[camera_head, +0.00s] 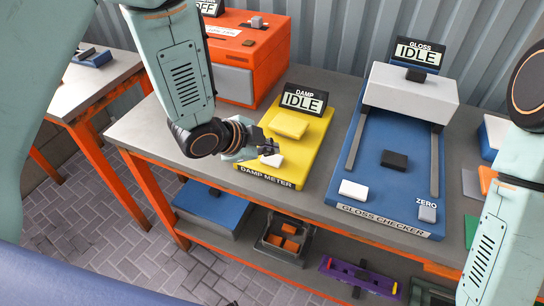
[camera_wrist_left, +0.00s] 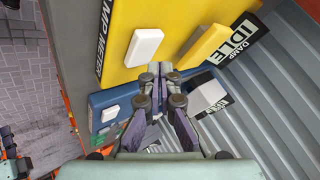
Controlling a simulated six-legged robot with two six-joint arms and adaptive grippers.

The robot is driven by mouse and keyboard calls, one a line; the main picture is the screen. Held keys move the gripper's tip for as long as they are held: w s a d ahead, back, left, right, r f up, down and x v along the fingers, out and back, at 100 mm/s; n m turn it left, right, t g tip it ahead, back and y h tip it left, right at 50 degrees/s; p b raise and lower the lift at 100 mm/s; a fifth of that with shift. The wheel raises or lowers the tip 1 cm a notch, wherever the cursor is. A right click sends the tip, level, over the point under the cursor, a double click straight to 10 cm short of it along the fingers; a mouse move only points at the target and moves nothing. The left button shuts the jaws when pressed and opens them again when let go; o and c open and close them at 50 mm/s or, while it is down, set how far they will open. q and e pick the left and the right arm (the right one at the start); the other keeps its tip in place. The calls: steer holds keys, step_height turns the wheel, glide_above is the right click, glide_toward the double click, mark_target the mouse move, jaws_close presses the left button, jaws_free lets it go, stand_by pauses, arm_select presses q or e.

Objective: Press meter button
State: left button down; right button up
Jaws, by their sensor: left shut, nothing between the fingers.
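The yellow damp meter (camera_head: 312,150) stands on the bench, its display (camera_head: 303,100) reading IDLE. Its white button (camera_head: 271,160) is near the front edge, partly hidden by my left gripper (camera_head: 274,148). The left gripper is shut and empty, with its tips close to the button. In the left wrist view the white button (camera_wrist_left: 145,46) shows just above and left of the shut fingertips (camera_wrist_left: 160,70). Contact with the button cannot be told. A raised yellow block (camera_head: 289,124) sits behind the button. My right arm shows at the right, with its gripper out of view.
Right of the damp meter is the blue gloss checker (camera_head: 390,200), display IDLE, with a white button (camera_head: 353,190) and a grey ZERO button (camera_head: 427,213). An orange machine (camera_head: 245,55) stands behind left. The front left bench top is clear. Trays lie on the shelf below.

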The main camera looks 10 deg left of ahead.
mark_target(269, 160)
arm_select(q)
steer(key=shift+f, duration=0.15)
stand_by(0.3)
steer(key=shift+f, duration=0.3)
steer(key=shift+f+b, duration=0.55)
steer(key=shift+b, duration=0.05)
stand_by(0.6)
steer(key=shift+r, duration=0.1)
steer(key=shift+r+p, duration=0.9)
steer(key=shift+p, duration=0.05)
step_height(269, 160, up, 5)
steer(key=p, duration=0.4)
steer(key=shift+r+p, duration=0.1)
steer(key=shift+p, duration=0.2)
stand_by(0.5)
